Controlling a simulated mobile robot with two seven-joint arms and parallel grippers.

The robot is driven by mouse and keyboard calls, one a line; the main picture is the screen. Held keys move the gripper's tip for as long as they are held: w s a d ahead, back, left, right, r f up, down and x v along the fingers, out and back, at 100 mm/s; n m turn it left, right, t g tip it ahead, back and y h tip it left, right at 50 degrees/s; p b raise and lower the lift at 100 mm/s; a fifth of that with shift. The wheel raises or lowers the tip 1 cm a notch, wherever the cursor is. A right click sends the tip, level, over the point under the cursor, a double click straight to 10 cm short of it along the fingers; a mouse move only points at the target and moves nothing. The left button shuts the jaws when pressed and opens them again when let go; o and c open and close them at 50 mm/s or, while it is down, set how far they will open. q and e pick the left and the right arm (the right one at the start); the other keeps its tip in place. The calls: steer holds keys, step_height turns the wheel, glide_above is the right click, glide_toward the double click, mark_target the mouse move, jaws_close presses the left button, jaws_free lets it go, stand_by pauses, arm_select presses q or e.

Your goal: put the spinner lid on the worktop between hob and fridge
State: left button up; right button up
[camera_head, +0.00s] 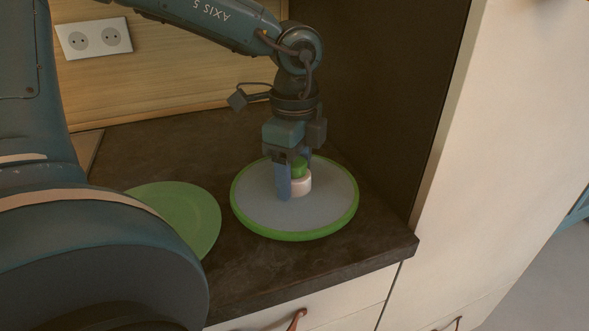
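The spinner lid (255,204) is a round, pale grey disc with a green rim and a white and green knob (301,185) at its middle. It lies flat at the worktop (345,257), close to the tall cream front at right; I cannot tell whether its full underside touches. My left gripper (297,180) points down over the lid, with one blue finger on each side of the knob. The knob partly hides the far finger, so whether the fingers press on it is unclear. My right gripper is out of view.
A green plate (183,210) lies left of the lid, partly hidden by my arm. The tall cream unit (500,160) with a dark side panel (385,90) bounds the worktop on the right. A double socket (94,39) is on the wooden back wall. Dark worktop is bare behind the plate.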

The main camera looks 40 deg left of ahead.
arm_select(q)
steer(key=shift+o, duration=0.8)
steer(key=shift+r, duration=0.25)
step_height(320, 180, up, 12)
steer(key=p, duration=0.1)
steer(key=shift+p, duration=0.3)
steer(key=shift+f, duration=0.15)
